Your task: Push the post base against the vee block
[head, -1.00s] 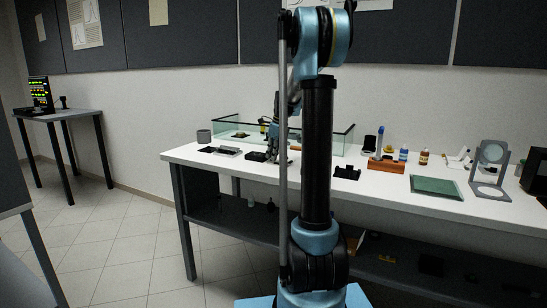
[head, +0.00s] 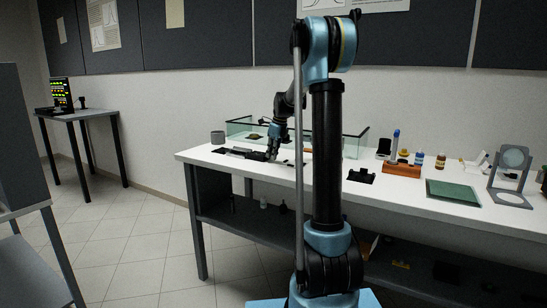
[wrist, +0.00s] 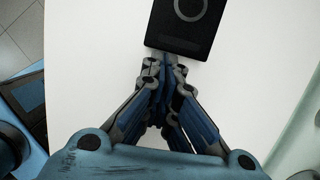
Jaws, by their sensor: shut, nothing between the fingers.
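The post base is a black block with a ring on top (wrist: 186,32), at the top of the wrist view. My gripper (wrist: 165,62) is shut and empty, with its fingertips right at the block's near edge; they appear to touch it. In the head view my gripper (head: 271,156) is low over the white table, just right of the dark post base (head: 257,156). A low grey piece, likely the vee block (head: 240,151), lies just left of the post base. They look very close there, but I cannot tell whether they touch. The vee block is not visible in the wrist view.
A glass-walled tank (head: 350,145) stands behind my gripper. A grey cup (head: 217,137) is at the table's left end. A black holder (head: 361,176), an orange block (head: 402,170) and a green plate (head: 452,191) lie to the right. My arm hides part of the table.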

